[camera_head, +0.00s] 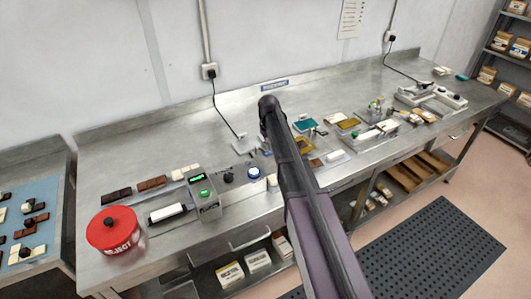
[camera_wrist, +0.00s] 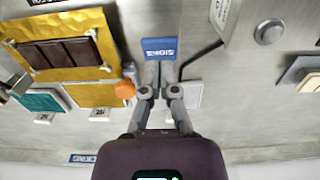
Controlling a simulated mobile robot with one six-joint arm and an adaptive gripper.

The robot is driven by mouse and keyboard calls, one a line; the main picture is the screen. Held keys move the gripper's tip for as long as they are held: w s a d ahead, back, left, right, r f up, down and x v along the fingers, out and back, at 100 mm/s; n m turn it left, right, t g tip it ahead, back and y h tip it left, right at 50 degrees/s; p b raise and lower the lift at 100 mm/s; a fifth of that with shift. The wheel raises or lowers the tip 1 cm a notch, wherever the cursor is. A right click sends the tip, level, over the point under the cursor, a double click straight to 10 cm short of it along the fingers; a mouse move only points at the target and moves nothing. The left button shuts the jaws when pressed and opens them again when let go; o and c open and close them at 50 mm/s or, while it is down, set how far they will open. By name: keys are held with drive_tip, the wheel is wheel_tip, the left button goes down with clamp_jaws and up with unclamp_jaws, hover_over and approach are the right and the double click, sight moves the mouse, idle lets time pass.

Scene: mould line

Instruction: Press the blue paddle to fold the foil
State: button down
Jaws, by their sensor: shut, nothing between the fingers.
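My gripper (camera_wrist: 160,68) is shut and empty in the wrist view, its fingertips together at the lower edge of a small blue plate (camera_wrist: 160,46) with upside-down white lettering, which looks like the blue paddle. I cannot tell whether they touch it. Left of it, a dark chocolate bar (camera_wrist: 62,52) lies on a flat gold foil sheet (camera_wrist: 110,65). The foil's edges show around the bar. In the head view, my arm hides the gripper and the blue plate.
An orange knob (camera_wrist: 124,88) sits just left of my fingers. A grey box with a round button (camera_wrist: 269,32) is at upper right. A teal block (camera_wrist: 42,101) lies at left. In the head view, a red reject bin (camera_head: 112,234) stands at the bench's left end.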

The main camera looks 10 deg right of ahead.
sight(268, 153)
drive_tip(key=shift+f, duration=0.2)
drive_tip(key=shift+f+b, duration=1.1)
drive_tip(key=shift+b, duration=0.15)
drive_tip(key=shift+f+b, duration=0.3)
drive_tip(key=shift+b, duration=0.05)
drive_tip(key=shift+f+b, duration=1.9)
drive_tip(key=shift+r, duration=0.15)
drive_tip(key=shift+r+p, duration=4.9)
drive_tip(key=shift+p, duration=0.15)
